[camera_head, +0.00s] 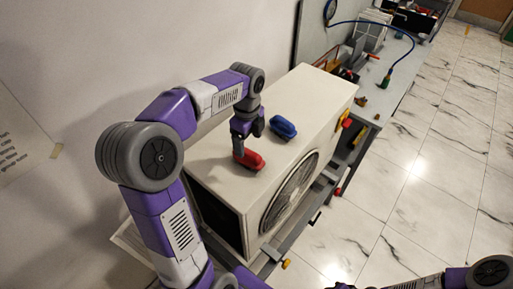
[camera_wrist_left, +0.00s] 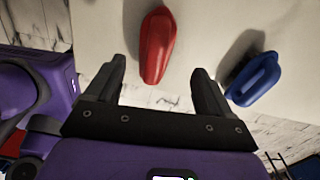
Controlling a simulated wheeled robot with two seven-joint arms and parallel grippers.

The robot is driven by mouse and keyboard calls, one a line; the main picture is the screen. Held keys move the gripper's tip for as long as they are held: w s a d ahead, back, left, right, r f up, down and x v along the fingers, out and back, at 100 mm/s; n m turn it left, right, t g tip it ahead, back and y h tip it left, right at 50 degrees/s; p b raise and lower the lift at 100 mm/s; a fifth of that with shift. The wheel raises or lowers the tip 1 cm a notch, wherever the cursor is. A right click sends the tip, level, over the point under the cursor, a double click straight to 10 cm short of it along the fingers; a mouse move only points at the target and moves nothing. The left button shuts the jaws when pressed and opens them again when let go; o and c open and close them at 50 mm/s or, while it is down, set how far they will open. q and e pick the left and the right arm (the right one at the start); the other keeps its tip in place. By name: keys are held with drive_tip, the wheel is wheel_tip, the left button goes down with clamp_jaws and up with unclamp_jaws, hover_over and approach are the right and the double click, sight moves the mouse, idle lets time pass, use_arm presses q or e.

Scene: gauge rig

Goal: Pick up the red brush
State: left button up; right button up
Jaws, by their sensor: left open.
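The red brush (camera_head: 250,160) lies on top of the white air-conditioner unit (camera_head: 312,95), near its closest end. My left gripper (camera_head: 240,134) is right above and beside the brush, pointing down. In the left wrist view the red brush (camera_wrist_left: 156,45) lies ahead of the open left fingers (camera_wrist_left: 157,80), roughly in line with the gap between them. The fingers do not hold it. A blue brush (camera_head: 283,127) lies on the same top, apart from the red one; it also shows at the right of the left wrist view (camera_wrist_left: 254,79). My right gripper cannot be made out.
A wall (camera_head: 80,60) is close on the left. Marble floor (camera_head: 400,200) is open on the right.

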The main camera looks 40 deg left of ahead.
sight(250, 152)
use_arm(q)
drive_tip(key=f, duration=0.4)
drive_tip(key=d+f, duration=0.1)
drive_tip(key=f, duration=0.1)
drive_tip(key=shift+s+f+b, duration=0.35)
drive_tip(key=shift+s, duration=0.05)
drive_tip(key=shift+w+f, duration=0.1)
drive_tip(key=shift+f, duration=0.15)
drive_tip(key=shift+c, duration=0.4)
drive_tip(key=c, duration=1.1)
wheel_tip(250, 152, up, 10)
drive_tip(key=shift+r+p, duration=0.1)
drive_tip(key=shift+p, duration=0.55)
